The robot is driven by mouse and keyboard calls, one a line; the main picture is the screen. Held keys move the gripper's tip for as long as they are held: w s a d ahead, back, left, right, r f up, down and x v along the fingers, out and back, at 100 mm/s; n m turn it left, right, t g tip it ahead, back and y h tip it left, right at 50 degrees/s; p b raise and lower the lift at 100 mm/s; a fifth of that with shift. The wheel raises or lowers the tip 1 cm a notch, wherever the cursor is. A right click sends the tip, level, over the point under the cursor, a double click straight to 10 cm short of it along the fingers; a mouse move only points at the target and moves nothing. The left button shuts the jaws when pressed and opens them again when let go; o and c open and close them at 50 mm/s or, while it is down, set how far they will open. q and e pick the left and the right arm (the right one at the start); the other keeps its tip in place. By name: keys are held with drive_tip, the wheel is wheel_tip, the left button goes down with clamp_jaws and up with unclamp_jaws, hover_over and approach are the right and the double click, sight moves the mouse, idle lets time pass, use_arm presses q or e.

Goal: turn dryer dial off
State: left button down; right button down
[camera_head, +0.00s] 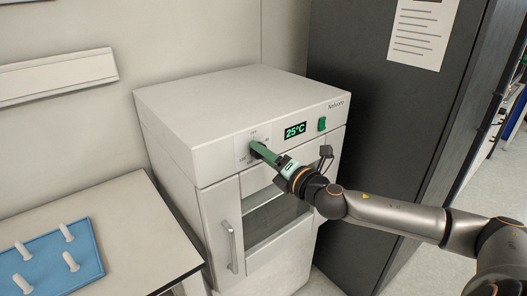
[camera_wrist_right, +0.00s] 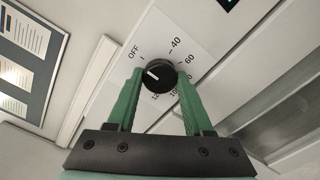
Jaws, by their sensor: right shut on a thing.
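The dryer (camera_head: 205,125) is a white cabinet with a dial panel, a display reading 25°C and a green switch (camera_head: 322,124) on its upper front. In the wrist view, the black dial (camera_wrist_right: 160,76) sits between the two green fingers of my right gripper (camera_wrist_right: 158,80), which is shut on it. The dial's white mark is on its left side, below and right of the OFF label (camera_wrist_right: 133,52). In the head view my right gripper (camera_head: 258,150) reaches the dial panel from the right, and its fingers hide the dial. My left gripper is not in view.
A dark cabinet (camera_head: 355,100) with a paper sheet (camera_head: 423,30) stands right of the dryer. A table (camera_head: 145,235) at the left carries a blue board (camera_head: 85,262) with several white pegs. The dryer's door handle (camera_head: 231,246) is below the dial panel.

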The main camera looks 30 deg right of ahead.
drive_tip(key=shift+n, duration=0.3)
drive_tip(key=shift+c, duration=1.4)
unclamp_jaws()
